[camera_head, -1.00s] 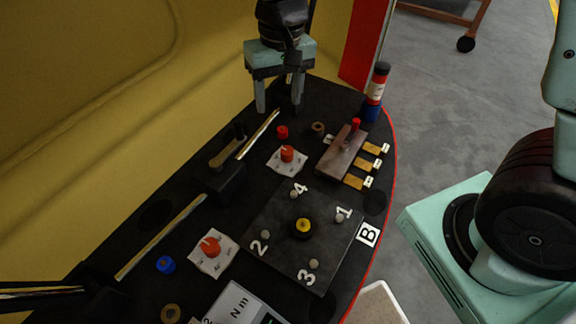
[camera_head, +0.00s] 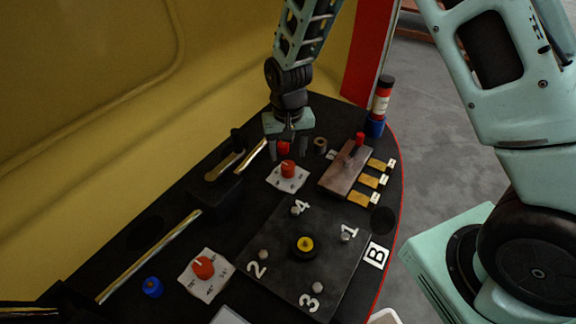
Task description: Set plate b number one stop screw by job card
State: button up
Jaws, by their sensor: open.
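Plate B (camera_head: 276,235) is a dark square plate with a yellow-topped black knob (camera_head: 304,246) in its middle. Its number one stop screw (camera_head: 345,236) is a small grey head beside the white 1, near the right corner. Screws two (camera_head: 263,254), three (camera_head: 317,286) and four (camera_head: 296,210) sit by their own numbers. The white B label (camera_head: 375,255) lies at the plate's right. My gripper (camera_head: 290,152) points down, open, above the red knob (camera_head: 288,168) on a white dial card at the back. A small red piece (camera_head: 283,147) shows partly behind the fingers. No job card is readable.
A brown block (camera_head: 344,170) with a red-topped pin and several brass tags (camera_head: 368,181) stand right of the gripper. A red, white and blue cylinder (camera_head: 380,105) stands at the back right edge. Another red dial (camera_head: 203,267) and a blue ring (camera_head: 152,287) lie front left.

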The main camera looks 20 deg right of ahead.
aim_at(288, 165)
notch_tip(288, 165, down, 6)
jog(key=shift+r, duration=0.1)
jog(key=shift+c, duration=0.4)
jog(key=c, duration=0.9)
